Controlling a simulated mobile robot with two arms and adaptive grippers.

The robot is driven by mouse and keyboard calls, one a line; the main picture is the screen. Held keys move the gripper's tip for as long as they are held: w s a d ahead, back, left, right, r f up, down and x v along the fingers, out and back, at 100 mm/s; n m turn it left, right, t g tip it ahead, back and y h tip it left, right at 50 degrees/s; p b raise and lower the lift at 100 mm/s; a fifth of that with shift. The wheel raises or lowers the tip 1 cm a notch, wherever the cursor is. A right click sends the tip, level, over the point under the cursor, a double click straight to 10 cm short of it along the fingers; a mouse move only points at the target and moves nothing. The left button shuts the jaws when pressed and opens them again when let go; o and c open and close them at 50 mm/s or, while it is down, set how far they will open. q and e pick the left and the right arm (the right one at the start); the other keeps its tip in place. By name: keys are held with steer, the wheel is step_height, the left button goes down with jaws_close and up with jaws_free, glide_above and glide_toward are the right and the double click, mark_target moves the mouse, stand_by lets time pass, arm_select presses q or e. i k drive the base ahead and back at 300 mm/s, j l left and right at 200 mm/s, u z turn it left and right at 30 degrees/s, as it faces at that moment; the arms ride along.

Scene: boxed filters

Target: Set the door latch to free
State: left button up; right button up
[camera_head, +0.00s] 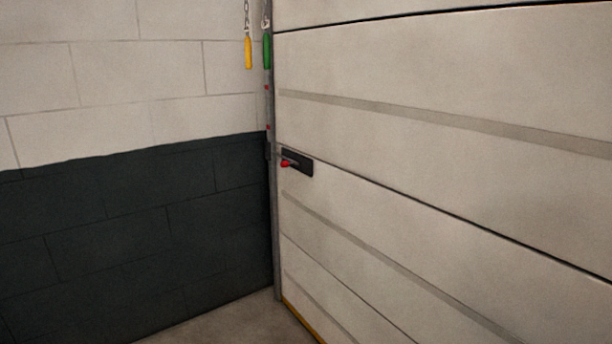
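The door (450,170) is a large pale panelled door that fills the right side of the head view. The door latch (298,162) is a small dark plate at the door's left edge, with a red knob (285,163) at its left end. The latch is small in view, and I cannot tell its setting. Neither of my grippers shows in this view.
A yellow handle (248,52) and a green handle (267,50) hang on chains above the latch. A grey vertical rail (273,220) runs along the door's left edge. A block wall (110,200) stands at left. The visible floor (220,322) is bare.

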mark_target(284, 163)
steer(key=i+l+u, duration=0.15)
steer(key=i, duration=0.35)
steer(key=i+j+z, duration=0.1)
steer(key=z, duration=0.35)
steer(key=i+j+z, duration=0.2)
steer(key=z, duration=0.2)
